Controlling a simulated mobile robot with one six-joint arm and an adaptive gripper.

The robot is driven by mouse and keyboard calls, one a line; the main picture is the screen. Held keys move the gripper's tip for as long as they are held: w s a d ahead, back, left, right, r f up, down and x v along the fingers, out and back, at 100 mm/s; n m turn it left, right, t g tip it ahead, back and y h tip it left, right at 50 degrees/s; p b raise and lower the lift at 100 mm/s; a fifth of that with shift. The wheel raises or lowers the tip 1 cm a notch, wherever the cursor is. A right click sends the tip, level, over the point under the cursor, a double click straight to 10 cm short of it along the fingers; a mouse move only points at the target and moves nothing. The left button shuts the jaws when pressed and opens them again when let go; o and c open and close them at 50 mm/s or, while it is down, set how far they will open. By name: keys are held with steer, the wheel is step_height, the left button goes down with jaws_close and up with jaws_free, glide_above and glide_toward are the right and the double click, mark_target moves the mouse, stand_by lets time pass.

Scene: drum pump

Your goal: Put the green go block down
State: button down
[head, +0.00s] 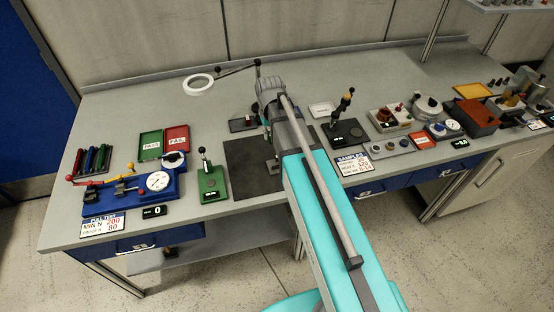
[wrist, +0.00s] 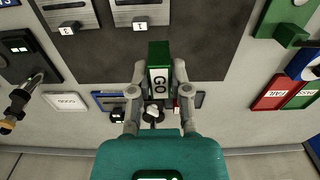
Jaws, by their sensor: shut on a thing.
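The green go block (wrist: 158,62) has a white label reading GO. It shows in the wrist view between the two fingers of my gripper (wrist: 157,75), which is shut on it. Below it in the wrist view is a dark mat (wrist: 212,42) on the grey bench. I cannot tell whether the block touches anything under it. In the head view my gripper and the block are hidden behind my own arm, over the dark mat (head: 248,165).
A green stand (head: 212,182) is left of the mat, and a black stand (head: 345,130) is right of it. PASS (head: 150,145) and FAIL (head: 176,139) trays lie farther left, near a blue gauge fixture (head: 130,193). Part of the mat is bare.

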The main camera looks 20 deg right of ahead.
steer(key=s+d+f+b, duration=0.1)
steer(key=s+d, duration=0.5)
steer(key=s, duration=0.2)
steer(key=shift+f, duration=0.15)
steer(key=shift+w, duration=0.1)
steer(key=w+f+b, duration=0.1)
steer(key=w, duration=0.2)
steer(key=w+a+f+b, duration=0.1)
steer(key=w+b, duration=0.1)
steer(key=w+f+b, duration=0.1)
steer(key=w+f, duration=0.1)
steer(key=w, duration=0.1)
steer(key=shift+w+a+f, duration=0.1)
steer(key=shift+w+a, duration=0.2)
steer(key=shift+w, duration=0.05)
steer(key=w+f+b, duration=0.2)
steer(key=w+a+f+b, duration=0.1)
steer(key=w+f+b, duration=0.1)
steer(key=b, duration=0.1)
steer(key=shift+w+f, duration=0.1)
steer(key=shift+f, duration=0.3)
steer(key=shift+w+f+b, duration=0.45)
steer(key=shift+f+b, duration=0.35)
steer(key=shift+b, duration=0.1)
steer(key=shift+f+b, duration=1.2)
steer(key=shift+f, duration=0.2)
